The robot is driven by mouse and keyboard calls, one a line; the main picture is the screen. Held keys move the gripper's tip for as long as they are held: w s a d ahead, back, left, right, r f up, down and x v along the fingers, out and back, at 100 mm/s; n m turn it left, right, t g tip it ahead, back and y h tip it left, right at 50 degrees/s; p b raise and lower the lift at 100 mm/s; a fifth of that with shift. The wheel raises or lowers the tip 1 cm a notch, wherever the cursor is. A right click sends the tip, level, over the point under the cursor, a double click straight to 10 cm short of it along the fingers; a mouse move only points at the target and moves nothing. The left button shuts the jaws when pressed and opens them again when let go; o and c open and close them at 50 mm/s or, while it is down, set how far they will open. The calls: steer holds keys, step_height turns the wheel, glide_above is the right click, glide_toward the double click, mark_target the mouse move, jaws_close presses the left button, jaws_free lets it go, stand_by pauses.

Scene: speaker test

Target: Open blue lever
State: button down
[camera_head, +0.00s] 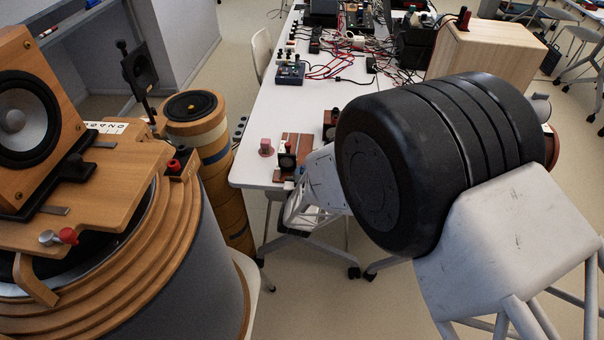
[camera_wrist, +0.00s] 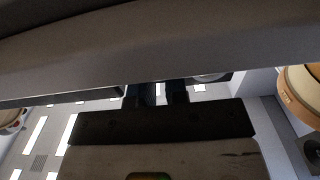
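I cannot make out a blue lever in either view. A wooden speaker rig (camera_head: 110,190) stands at the left of the head view. It carries a red-tipped metal lever (camera_head: 62,237) at its front and a red knob (camera_head: 174,166) on a small dark block at its right edge. My gripper (camera_wrist: 162,95) shows in the wrist view as two short dark fingers with a bright gap between them. It looks open and empty. A broad grey surface fills the top of that view by the fingertips. In the head view my gripper is not clearly seen.
A white table (camera_head: 262,115) with cables and devices runs back from the middle. A small blue-grey box (camera_head: 290,73) stands on it. A wooden cabinet (camera_head: 487,52) stands at the back right. A wooden column speaker (camera_head: 198,130) stands between rig and table.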

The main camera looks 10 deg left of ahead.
steer(key=shift+d+n+y, duration=0.1)
steer(key=shift+n+y, duration=0.3)
steer(key=shift+y, duration=0.2)
steer(key=shift+w+d+n+g+y, duration=0.15)
steer(key=shift+n+g+y, duration=0.15)
steer(key=shift+n+y, duration=0.8)
steer(key=shift+s+d+n+g+y, duration=0.25)
steer(key=shift+n+y, duration=0.35)
steer(key=shift+y, duration=0.9)
steer(key=shift+w+a+y, duration=0.15)
steer(key=shift+w+y, duration=0.05)
steer(key=shift+y, duration=0.1)
steer(key=c, duration=1.1)
jaws_free()
steer(key=shift+c, duration=0.2)
steer(key=shift+s+a+m+t+h, duration=0.1)
steer(key=shift+m+t+h, duration=0.15)
steer(key=shift+m+h, duration=0.65)
steer(key=shift+a+m+t+h, duration=0.15)
steer(key=shift+m+h, duration=0.25)
steer(key=shift+h, duration=0.6)
steer(key=shift+a+m+t+h, duration=0.15)
steer(key=shift+m+h, duration=0.25)
steer(key=shift+h, duration=0.6)
steer(key=shift+m+h, duration=0.3)
steer(key=shift+h, duration=0.1)
